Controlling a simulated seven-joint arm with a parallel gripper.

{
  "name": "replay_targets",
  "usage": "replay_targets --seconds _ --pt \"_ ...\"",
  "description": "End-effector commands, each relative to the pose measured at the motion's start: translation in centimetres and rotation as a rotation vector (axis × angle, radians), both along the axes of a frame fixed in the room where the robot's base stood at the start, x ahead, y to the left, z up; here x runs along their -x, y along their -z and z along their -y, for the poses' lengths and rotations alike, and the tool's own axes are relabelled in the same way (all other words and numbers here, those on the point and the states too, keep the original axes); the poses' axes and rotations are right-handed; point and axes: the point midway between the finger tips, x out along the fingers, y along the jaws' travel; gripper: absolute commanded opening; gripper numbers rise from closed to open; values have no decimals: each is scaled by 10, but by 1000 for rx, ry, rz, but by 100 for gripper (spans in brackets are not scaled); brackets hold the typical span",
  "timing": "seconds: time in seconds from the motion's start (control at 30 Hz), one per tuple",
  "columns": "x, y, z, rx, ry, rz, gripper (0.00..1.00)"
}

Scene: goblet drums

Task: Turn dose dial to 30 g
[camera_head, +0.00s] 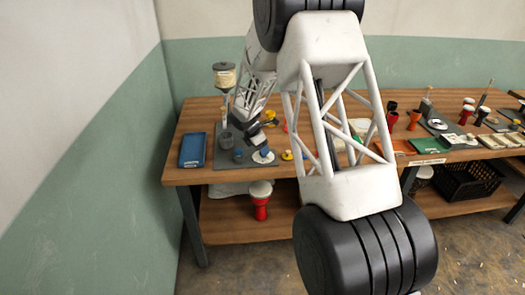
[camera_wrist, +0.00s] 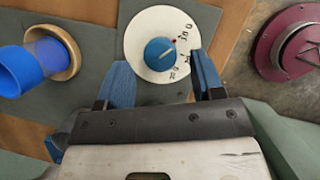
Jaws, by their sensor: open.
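The dose dial (camera_wrist: 150,25) is a white disc with a blue round knob (camera_wrist: 161,54) at its centre. Black marks run along its right side, rotated and too small to read surely, and a small red mark sits at the knob's upper right. A pale line on the knob points to the upper right. The dial also shows in the head view (camera_head: 263,158) on the workbench. My gripper (camera_wrist: 160,82) is open, with one blue-padded finger on each side of the lower part of the dial. The knob lies between and slightly beyond the fingertips; no contact shows.
A blue cup (camera_wrist: 14,70) and a wooden ring (camera_wrist: 72,58) lie left of the dial; a dark red round part (camera_wrist: 270,45) is at right.

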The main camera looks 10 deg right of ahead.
Motion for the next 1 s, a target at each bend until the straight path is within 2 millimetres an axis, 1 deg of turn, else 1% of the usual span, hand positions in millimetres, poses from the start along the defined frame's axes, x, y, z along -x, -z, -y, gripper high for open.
replay_targets --seconds 0.1,0.23,0.63,0.93,1.0 --pt "-2 11 5 0 0 -1 61" --pt "-3 18 7 0 0 0 61" --pt "-4 21 8 0 0 1 61" --pt "-3 21 8 0 0 0 15" --pt "-3 21 8 0 1 0 14"
